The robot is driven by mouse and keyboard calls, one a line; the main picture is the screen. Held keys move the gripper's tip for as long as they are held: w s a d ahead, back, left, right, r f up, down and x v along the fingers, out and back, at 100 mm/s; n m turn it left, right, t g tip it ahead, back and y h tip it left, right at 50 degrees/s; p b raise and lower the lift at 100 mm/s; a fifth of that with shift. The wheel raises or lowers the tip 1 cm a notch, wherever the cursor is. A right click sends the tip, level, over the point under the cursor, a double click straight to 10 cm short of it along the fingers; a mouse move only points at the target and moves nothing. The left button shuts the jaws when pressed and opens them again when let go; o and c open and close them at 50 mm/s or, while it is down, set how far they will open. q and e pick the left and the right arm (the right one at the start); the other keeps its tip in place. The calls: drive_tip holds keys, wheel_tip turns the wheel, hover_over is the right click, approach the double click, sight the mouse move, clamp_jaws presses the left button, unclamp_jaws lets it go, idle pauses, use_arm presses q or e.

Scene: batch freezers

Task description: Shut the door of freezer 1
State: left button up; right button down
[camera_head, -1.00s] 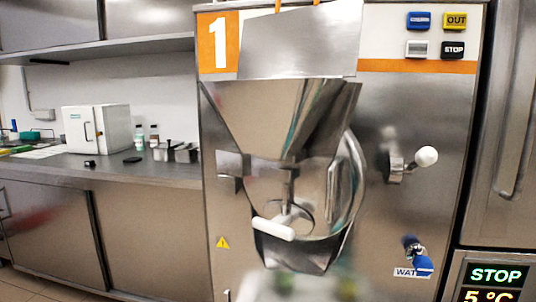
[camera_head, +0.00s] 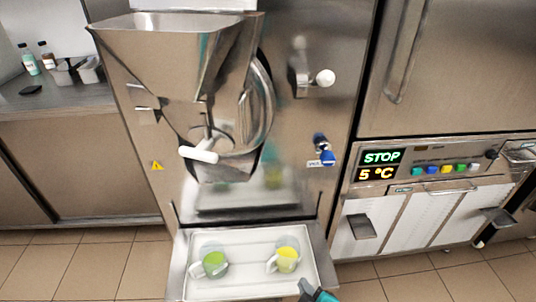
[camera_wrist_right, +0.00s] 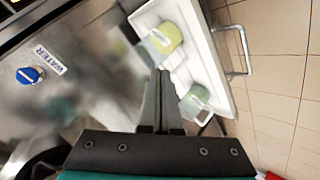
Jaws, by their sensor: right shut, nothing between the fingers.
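Freezer 1 (camera_head: 293,150) is a steel machine in the middle of the head view. Its door (camera_head: 220,168), with a steel hopper (camera_head: 185,60) above it and a white-gripped handle (camera_head: 198,154), stands swung out from the round opening (camera_head: 262,105), whose rim shows at the right. The door appears ajar, its hinge bracket (camera_head: 147,114) on the left. A white-knobbed latch (camera_head: 325,77) sits on the front to the right. My right gripper (camera_head: 305,289) is low at the bottom edge, by the tray and apart from the door. In the wrist view its fingers (camera_wrist_right: 160,90) are shut and empty.
Below the door a pulled-out drawer holds a white tray (camera_head: 205,240) with a green cup (camera_head: 214,264) and a yellow cup (camera_head: 286,260). A blue water tap (camera_head: 327,158) is on the front. A 5 °C cabinet (camera_head: 440,200) stands right; a counter (camera_head: 60,100) stands left.

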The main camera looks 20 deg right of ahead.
drive_tip(key=w+a+r+n+t+y+p, duration=0.15)
drive_tip(key=r+n+t+p, duration=0.4)
drive_tip(key=r, duration=1.35)
drive_tip(key=w+a+r+n+t+y+p, duration=0.2)
drive_tip(key=r+n+p, duration=0.5)
drive_tip(key=r, duration=1.2)
drive_tip(key=shift+m+t, duration=0.25)
drive_tip(key=shift+m, duration=0.5)
drive_tip(key=w+p, duration=0.5)
drive_tip(key=w, duration=0.6)
drive_tip(key=shift+w+a+r, duration=0.1)
drive_tip(key=shift+w+r, duration=0.05)
drive_tip(key=shift+w, duration=0.05)
use_arm(q)
drive_tip(key=s+a+r, duration=0.1)
drive_tip(key=s+r, duration=0.9)
drive_tip(key=r, duration=0.3)
drive_tip(key=shift+a+r+g, duration=0.3)
drive_tip(key=shift+g, duration=0.1)
use_arm(e)
drive_tip(key=shift+w+d, duration=0.2)
drive_tip(key=shift+w, duration=0.05)
